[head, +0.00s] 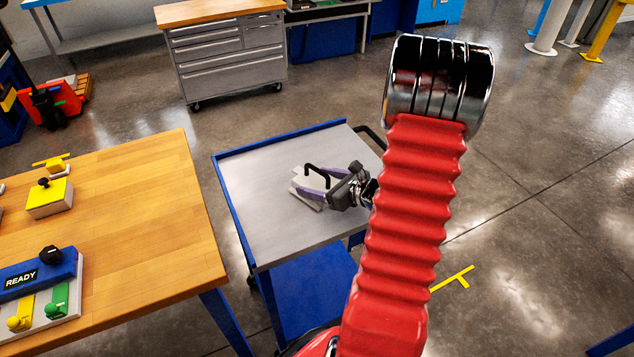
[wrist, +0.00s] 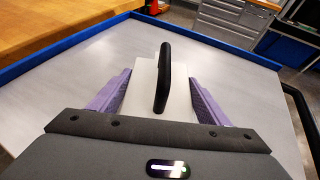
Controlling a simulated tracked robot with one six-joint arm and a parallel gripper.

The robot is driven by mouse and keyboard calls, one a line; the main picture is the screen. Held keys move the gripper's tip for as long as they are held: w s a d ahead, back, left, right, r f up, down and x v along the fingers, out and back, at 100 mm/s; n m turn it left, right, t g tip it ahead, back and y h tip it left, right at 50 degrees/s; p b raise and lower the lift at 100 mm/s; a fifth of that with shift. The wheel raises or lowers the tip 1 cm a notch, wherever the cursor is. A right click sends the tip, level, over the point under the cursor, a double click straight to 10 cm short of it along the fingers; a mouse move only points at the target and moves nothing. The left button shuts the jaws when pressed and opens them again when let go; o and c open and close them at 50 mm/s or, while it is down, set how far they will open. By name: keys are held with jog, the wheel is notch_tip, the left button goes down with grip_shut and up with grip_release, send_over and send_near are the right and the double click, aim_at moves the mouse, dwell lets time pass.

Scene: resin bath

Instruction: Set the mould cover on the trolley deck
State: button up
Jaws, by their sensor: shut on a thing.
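The mould cover is a pale flat plate with a black bar handle; it shows in the wrist view (wrist: 143,90) between two purple fingers, and in the head view (head: 299,180). My gripper (head: 309,194) is shut on the mould cover, with a finger along each side; it also fills the lower part of the wrist view (wrist: 158,78). The grey trolley deck (head: 268,222) lies beneath the cover, and its surface surrounds the cover in the wrist view (wrist: 232,88). The cover looks flat and low over the deck. I cannot tell if it touches. Its underside is hidden.
The trolley has a raised blue rim (head: 228,205) and a black push handle (head: 371,137). A wooden bench (head: 140,215) stands to the left, holding a yellow block (head: 49,199) and a READY panel (head: 38,276). A drawer cabinet (head: 228,55) stands behind. The deck around the cover is clear.

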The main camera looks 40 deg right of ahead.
jog(key=o, duration=1.7)
jog(key=shift+f, duration=0.1)
jog(key=shift+o, duration=0.2)
jog(key=shift+s+d+r, duration=0.15)
jog(key=shift+s+r, duration=0.2)
jog(key=shift+s, duration=0.2)
jog(key=v, duration=1)
jog(key=shift+s+r, duration=0.15)
jog(key=shift+s, duration=0.25)
